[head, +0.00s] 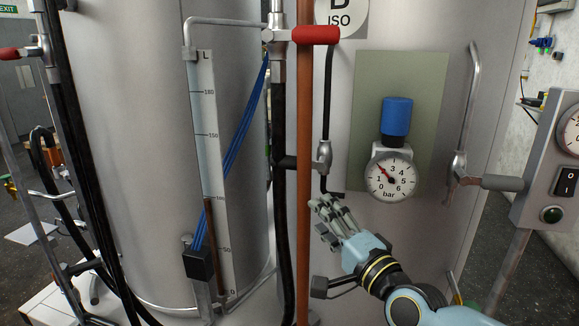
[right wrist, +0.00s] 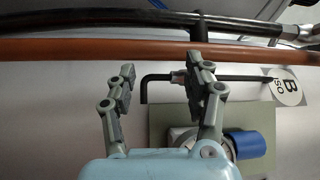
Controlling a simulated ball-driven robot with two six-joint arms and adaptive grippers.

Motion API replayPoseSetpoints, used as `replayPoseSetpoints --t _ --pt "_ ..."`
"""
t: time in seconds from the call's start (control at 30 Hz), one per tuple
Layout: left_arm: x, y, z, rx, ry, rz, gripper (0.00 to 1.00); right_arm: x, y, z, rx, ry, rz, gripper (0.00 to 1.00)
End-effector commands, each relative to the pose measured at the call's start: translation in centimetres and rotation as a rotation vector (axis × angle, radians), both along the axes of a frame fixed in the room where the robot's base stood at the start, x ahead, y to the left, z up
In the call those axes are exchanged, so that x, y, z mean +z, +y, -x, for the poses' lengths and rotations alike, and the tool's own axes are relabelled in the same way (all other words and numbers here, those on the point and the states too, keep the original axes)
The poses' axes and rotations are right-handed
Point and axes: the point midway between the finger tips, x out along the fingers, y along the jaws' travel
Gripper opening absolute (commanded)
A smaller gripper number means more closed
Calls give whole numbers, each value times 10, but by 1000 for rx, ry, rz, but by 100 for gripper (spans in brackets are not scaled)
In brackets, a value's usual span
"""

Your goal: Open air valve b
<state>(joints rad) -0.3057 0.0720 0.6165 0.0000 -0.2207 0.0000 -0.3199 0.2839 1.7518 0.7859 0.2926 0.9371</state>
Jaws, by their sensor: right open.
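Tank B (head: 400,30) carries a round "B ISO" label (head: 341,14). Left of its pressure gauge, a small grey valve body (head: 323,154) sits on a thin black line; this appears to be air valve b. My right gripper (head: 325,212) is open and empty, just below the valve. In the right wrist view, the open fingers (right wrist: 163,68) are in front of the black line (right wrist: 158,79), and the right finger hides part of the valve; contact cannot be told. My left gripper is not in view.
The copper pipe (head: 304,120) and a black hose (head: 281,220) run vertically left of the valve. A red handle (head: 316,35) is above. The blue regulator knob (head: 397,116) and gauge (head: 391,176) are to the right, with a grey-handled valve (head: 503,183) farther right.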

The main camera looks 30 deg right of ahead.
Motion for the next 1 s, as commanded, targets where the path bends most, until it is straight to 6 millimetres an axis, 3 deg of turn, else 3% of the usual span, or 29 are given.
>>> replayPoseSetpoints --t 0.03,0.13,0.27,0.47,0.8,1.0 --pt "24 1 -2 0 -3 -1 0 40 1 -1 11 -28 -1 51" --pt "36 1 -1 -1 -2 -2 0 61 1 -1 20 -41 10 51" --pt "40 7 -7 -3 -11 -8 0 64 0 -4 21 -39 17 51" --pt "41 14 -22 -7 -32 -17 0 66 -1 -30 20 -41 17 51" --pt "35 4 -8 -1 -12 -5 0 73 -6 -93 21 -39 19 51" --pt "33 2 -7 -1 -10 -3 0 75 -7 -107 20 -37 19 51"
